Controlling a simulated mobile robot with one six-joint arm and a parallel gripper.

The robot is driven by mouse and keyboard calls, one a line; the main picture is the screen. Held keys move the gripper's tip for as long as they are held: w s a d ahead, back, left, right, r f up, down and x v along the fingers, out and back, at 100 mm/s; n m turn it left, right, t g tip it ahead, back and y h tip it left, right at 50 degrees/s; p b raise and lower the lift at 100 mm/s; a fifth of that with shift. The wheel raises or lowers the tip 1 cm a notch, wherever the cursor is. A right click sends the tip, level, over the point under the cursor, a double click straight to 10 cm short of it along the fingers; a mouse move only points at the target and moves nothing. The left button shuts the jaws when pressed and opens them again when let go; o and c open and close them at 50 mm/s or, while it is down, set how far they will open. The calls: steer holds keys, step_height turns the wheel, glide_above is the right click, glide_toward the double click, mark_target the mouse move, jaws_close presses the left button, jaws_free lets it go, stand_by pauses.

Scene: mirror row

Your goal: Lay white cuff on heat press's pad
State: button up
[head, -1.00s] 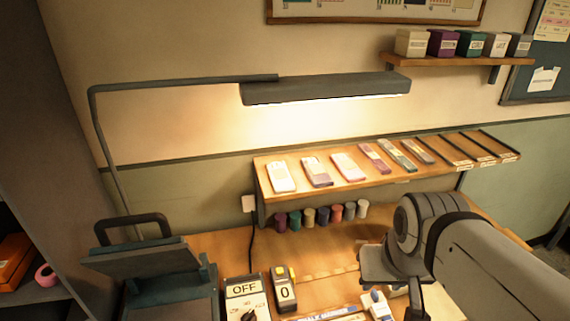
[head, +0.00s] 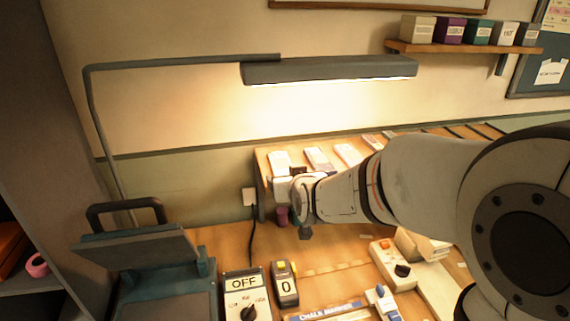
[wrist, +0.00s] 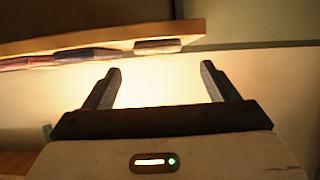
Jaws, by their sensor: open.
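The white cuff (head: 279,160) lies at the left end of the sloped wall shelf. My gripper (head: 286,186) is just in front of that end, close below the cuff and partly covering its lower part; I cannot tell whether they touch. In the wrist view my gripper (wrist: 161,72) has its two fingers spread with nothing between them. A pale piece (wrist: 157,46) at the shelf's end shows beyond the fingertips; I cannot tell if it is the white cuff. The heat press (head: 145,250) stands at the lower left with its lid tilted up.
More cuffs (head: 318,158) lie along the shelf (head: 262,166). The lamp (head: 330,70) hangs above it. An OFF switch box (head: 246,300), a counter showing 0 (head: 285,288) and a control box (head: 396,262) stand on the bench.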

mark_target(283, 167)
steer(key=shift+r+p+x, duration=0.15)
steer(key=shift+p+x, duration=0.15)
steer(key=shift+x, duration=0.55)
steer(key=shift+r+p+x, duration=0.15)
steer(key=shift+p+x, duration=0.15)
steer(key=shift+x, duration=0.55)
steer(key=shift+p+x, duration=0.65)
steer(key=shift+x, duration=1.55)
steer(key=shift+r, duration=0.1)
steer(key=shift+c, duration=0.2)
steer(key=shift+d, duration=0.1)
steer(key=c, duration=1.1)
steer(key=shift+r, duration=0.15)
